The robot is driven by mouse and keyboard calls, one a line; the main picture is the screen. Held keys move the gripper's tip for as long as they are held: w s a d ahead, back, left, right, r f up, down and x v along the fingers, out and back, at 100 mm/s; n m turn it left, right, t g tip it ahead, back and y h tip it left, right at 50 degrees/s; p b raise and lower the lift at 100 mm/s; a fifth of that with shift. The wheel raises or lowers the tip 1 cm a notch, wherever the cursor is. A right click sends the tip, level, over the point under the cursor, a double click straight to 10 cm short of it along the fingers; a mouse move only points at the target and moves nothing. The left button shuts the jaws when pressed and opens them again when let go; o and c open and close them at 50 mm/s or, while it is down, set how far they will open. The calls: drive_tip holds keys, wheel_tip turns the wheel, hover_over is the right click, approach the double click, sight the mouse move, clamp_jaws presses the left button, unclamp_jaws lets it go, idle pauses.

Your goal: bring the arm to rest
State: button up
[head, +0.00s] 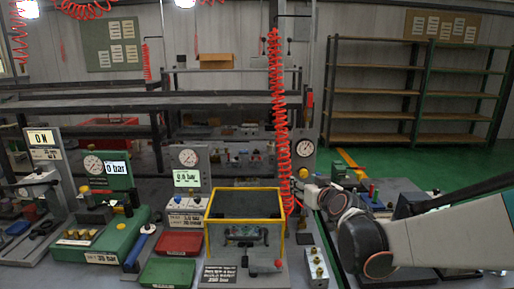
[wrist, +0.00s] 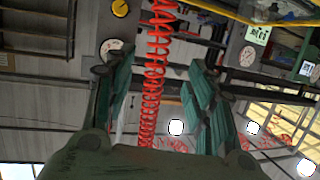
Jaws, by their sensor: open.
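My arm (head: 435,238) reaches in from the right edge of the head view and bends at a dark rounded joint in front of the bench. Its far end, near the red coiled hose, is small and partly hidden there, so the fingers do not show clearly. In the wrist view my gripper (wrist: 160,78) is open, its two teal-padded fingers well apart. Nothing is between the pads. The red coiled hose (wrist: 155,75) shows in the gap, behind the fingers; I cannot tell how far off it is.
A yellow-framed box (head: 243,205) stands left of my arm. A green block (head: 100,238), gauges and a red tray (head: 180,244) fill the bench further left. A small metal block (head: 317,266) sits near the front. Empty shelving (head: 415,90) stands behind, with open green floor before it.

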drive_tip(key=s+d+f+g+h, duration=0.1)
drive_tip(key=s+f+g, duration=0.1)
drive_tip(key=s, duration=1)
drive_tip(key=s+d+f+m+g+h, duration=0.1)
drive_tip(key=s+d+f+g, duration=0.1)
drive_tip(key=s, duration=1)
drive_tip(key=s+d+f+m+g+h, duration=0.1)
drive_tip(key=s+d+f+g, duration=0.1)
drive_tip(key=s, duration=0.9)
drive_tip(key=shift+s+f+g, duration=0.2)
drive_tip(key=shift+s+g, duration=0.2)
drive_tip(key=shift+g, duration=0.4)
